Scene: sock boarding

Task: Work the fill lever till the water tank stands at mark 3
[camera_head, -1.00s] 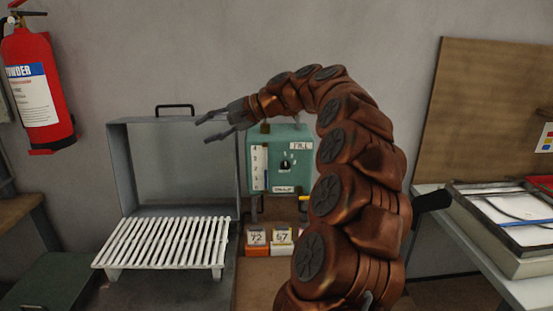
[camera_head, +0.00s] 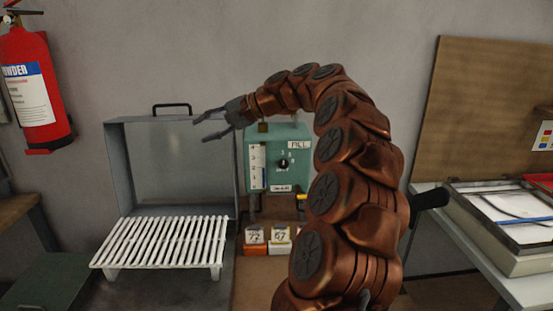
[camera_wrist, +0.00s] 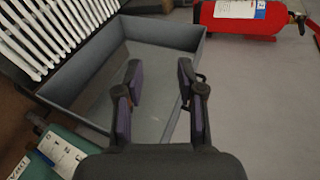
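The teal fill unit (camera_head: 279,153) stands behind my arm. It has a FILL label (camera_head: 299,145), a black knob (camera_head: 283,163) and a white scale (camera_head: 257,166) at its left; the water level is too small to read surely. My gripper (camera_head: 202,128) is open and empty, up and left of the unit, in front of the grey box's raised lid, apart from the unit. In the wrist view my gripper (camera_wrist: 159,86) has nothing between its fingers, and the unit (camera_wrist: 78,146) shows lower left.
A grey box (camera_head: 117,165) with a white slatted rack (camera_head: 165,243) stands at left. A red extinguisher (camera_head: 38,95) hangs on the left wall. A tray (camera_head: 510,262) lies on the right table.

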